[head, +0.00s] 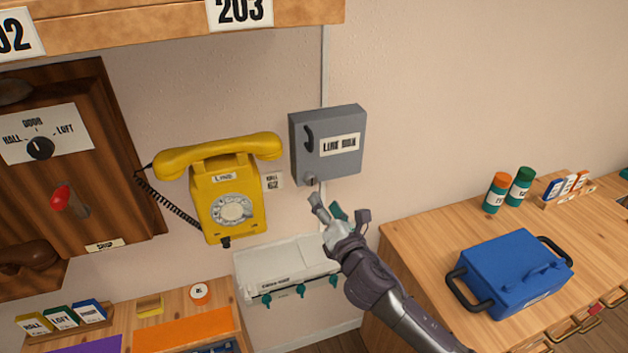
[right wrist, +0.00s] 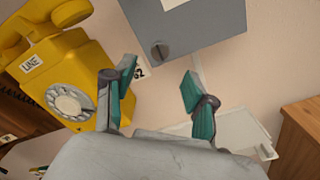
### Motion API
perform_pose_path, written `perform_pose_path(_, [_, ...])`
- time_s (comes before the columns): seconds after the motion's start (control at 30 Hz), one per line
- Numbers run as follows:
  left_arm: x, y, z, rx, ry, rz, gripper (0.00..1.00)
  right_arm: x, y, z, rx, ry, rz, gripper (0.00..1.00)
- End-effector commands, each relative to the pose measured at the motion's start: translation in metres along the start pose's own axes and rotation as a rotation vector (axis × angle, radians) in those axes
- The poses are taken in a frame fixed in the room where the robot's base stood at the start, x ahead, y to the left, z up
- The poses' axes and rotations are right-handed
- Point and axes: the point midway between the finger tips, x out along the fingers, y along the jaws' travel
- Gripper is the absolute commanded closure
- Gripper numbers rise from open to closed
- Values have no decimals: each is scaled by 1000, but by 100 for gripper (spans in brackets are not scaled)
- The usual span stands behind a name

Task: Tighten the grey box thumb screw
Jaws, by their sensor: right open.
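The grey box (head: 328,169) labelled "LINE BOX" is mounted on the wall right of the yellow phone. Its thumb screw (head: 309,179) sits at the bottom left of the box. In the right wrist view the screw (right wrist: 160,50) shows as a slotted round head on the grey box (right wrist: 205,22), ahead of and between my fingertips. My right gripper (head: 333,205) is open and empty, just below the box and apart from the screw. Its two teal-padded fingers (right wrist: 158,85) are spread in the right wrist view. My left gripper is not in view.
The yellow dial phone (head: 231,190) hangs close on the left, with a coiled cord. A white wall unit with teal hooks (head: 285,262) is below. A blue case (head: 515,272) stands on the wooden counter at right.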

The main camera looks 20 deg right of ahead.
Motion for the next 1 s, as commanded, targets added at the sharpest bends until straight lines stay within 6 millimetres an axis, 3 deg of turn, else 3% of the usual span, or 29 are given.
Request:
perform_pose_path(0.2, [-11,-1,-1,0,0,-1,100,47,1,2,3,-1,-2,45])
perform_pose_path(0.4, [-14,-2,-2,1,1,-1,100,74,0,1,3,-1,-1,45])
perform_pose_path(0.83, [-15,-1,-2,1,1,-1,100,83,0,0,2,1,-1,45])
perform_pose_path(1.0, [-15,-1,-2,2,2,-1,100,83,0,0,2,1,-1,73])
